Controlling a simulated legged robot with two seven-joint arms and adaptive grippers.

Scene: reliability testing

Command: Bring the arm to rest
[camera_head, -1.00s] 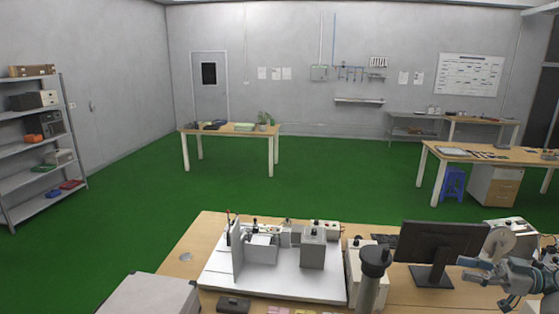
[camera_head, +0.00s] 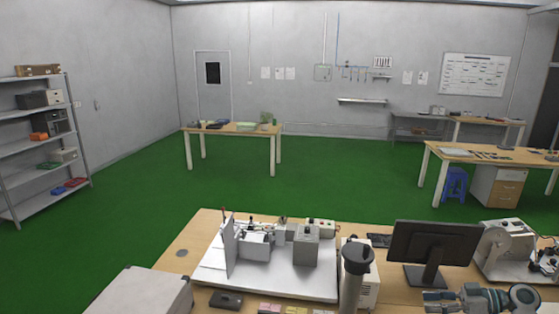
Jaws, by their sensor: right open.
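My right gripper (camera_head: 432,302) is at the bottom edge of the head view, low on the right, in front of the black monitor (camera_head: 435,242). It is open, with its fingers toward the left, and nothing shows between them. The lower part of my right arm is cut off by the frame edge. I cannot tell if the gripper touches the wooden workbench (camera_head: 195,237). My left gripper is not in view.
A white board with grey test fixtures (camera_head: 215,277) fills the bench middle. A grey post with a dark top (camera_head: 357,262) stands left of my gripper. A white machine with a disc (camera_head: 500,245) is right of the monitor. Green floor (camera_head: 330,190) beyond is open.

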